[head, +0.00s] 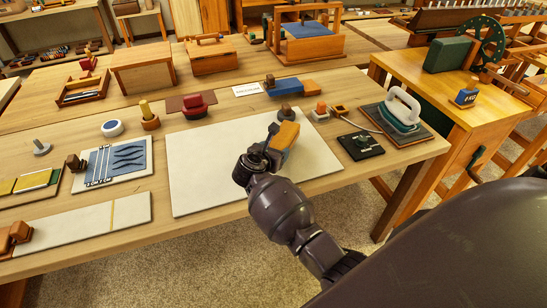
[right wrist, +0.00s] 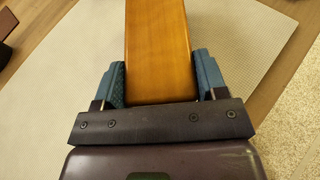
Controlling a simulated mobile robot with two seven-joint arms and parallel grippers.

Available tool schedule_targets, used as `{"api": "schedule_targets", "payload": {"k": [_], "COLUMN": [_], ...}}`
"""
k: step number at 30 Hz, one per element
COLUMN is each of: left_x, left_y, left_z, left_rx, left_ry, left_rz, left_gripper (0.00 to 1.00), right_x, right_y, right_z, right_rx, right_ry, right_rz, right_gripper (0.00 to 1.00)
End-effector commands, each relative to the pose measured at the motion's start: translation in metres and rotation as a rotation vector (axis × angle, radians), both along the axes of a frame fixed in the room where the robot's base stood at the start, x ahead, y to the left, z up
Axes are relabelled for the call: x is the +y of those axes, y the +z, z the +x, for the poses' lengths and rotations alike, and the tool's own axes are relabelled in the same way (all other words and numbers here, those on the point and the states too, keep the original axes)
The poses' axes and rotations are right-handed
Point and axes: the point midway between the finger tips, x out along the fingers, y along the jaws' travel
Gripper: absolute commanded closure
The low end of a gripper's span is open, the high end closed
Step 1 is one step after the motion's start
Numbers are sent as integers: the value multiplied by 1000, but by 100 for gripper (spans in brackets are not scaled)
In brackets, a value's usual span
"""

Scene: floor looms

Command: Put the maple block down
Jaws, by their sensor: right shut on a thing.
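The maple block (head: 284,136), an orange-brown wooden block, is between the jaws of my right gripper (head: 269,149) in the head view. In the right wrist view the block (right wrist: 158,50) fills the gap between the two blue finger pads, and the right gripper (right wrist: 160,85) is shut on it. The block is over the pale mat (head: 205,175) on the table. I cannot tell whether its underside touches the mat. Its near end is partly hidden by the gripper. My left gripper is out of view.
Just behind the block stand a dark knob (head: 286,112) and a small orange-topped block (head: 320,112). A black plate (head: 361,145) and a white-handled iron (head: 403,108) are to the right. The mat's left half is clear.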

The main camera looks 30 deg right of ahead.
Motion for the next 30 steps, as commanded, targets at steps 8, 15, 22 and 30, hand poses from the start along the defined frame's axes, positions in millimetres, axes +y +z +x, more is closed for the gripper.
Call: {"api": "schedule_targets", "payload": {"k": [8,15,22,30], "left_x": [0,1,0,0], "left_y": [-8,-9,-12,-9], "left_z": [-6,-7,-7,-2], "left_rx": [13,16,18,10], "left_ry": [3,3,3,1], "left_rz": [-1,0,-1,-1], "left_gripper": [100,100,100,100], "right_x": [0,0,1,0], "right_y": [-24,-24,-28,-28], "right_z": [1,1,0,0], "right_rx": [-1,-2,1,1], "right_ry": [1,1,1,0], "right_rz": [-2,-1,1,0], "right_gripper": [70,70,23,9]}}
